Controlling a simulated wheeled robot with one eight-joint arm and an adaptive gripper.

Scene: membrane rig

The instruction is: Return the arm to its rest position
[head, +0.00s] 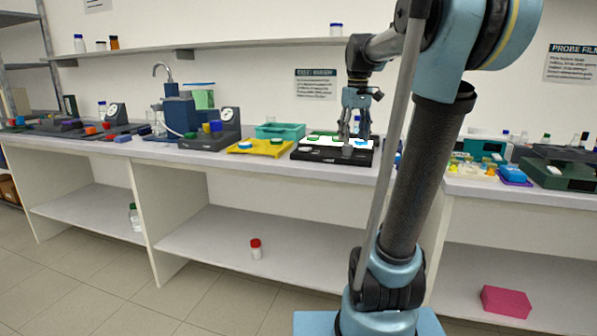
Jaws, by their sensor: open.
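My gripper (354,128) is at the end of my arm, over the bench (225,160). It points down just above a black tray (330,156) with a white top that carries small green and blue pieces. The fingers look apart, with nothing clearly held between them. Whether the fingertips touch anything on the black tray cannot be told at this size. My arm is stretched forward from its base and covers part of the bench to the right of the black tray.
Left of the black tray are a yellow tray (262,150), a teal bin (280,131) and a gauge stand (212,134). Crowded trays and a green box (570,170) stand on the right. A wall shelf (185,53) runs above. The floor in front is mostly clear.

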